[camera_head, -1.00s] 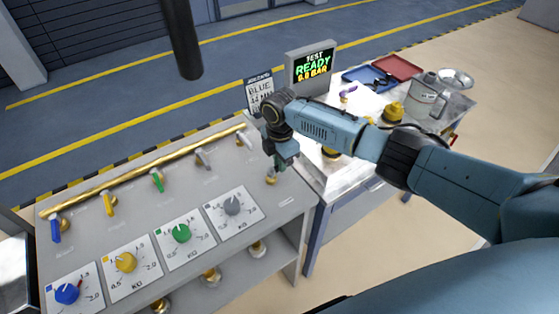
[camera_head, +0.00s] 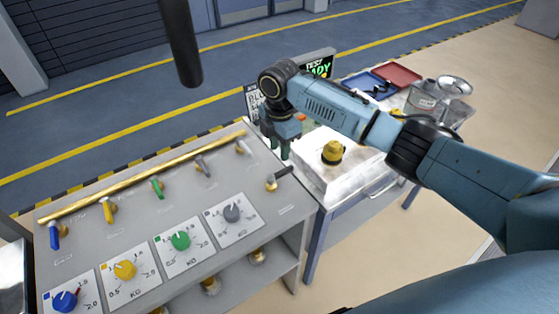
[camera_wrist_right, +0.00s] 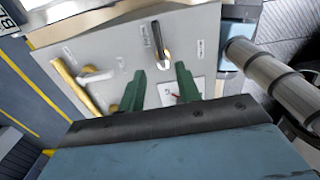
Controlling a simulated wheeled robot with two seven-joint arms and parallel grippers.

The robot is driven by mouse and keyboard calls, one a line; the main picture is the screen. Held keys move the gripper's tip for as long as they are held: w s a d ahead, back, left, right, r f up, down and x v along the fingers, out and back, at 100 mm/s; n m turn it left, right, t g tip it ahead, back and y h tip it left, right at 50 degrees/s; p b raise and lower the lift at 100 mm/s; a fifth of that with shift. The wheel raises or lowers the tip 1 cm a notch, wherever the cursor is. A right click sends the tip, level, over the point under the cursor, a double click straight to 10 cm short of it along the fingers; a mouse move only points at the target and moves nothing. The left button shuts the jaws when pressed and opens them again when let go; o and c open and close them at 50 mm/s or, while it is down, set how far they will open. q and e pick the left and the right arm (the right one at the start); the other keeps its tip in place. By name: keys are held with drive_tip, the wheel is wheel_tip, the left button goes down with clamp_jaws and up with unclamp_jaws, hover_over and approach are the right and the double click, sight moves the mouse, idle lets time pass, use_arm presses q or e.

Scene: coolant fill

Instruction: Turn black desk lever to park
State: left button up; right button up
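The black desk lever (camera_head: 283,175) sits on a brass base at the right end of the grey desk (camera_head: 180,208). In the head view its handle points up and right from the base. In the right wrist view the lever (camera_wrist_right: 158,38) points up from its brass end, beyond my fingertips. My right gripper (camera_head: 279,150) is above the desk's back right edge, apart from the lever. Its green fingers (camera_wrist_right: 159,75) are spread with nothing between them. My left gripper is not in view.
A brass pipe (camera_head: 150,178) with several small valve levers runs along the desk's back. Dials with coloured knobs, such as the green knob (camera_head: 180,240), line the front. A white worktable (camera_head: 312,172) with a yellow-topped item (camera_head: 332,152) stands to the right. A display (camera_head: 320,66) is behind my wrist.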

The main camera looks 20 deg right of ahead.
drive_tip(key=shift+r, duration=2.35)
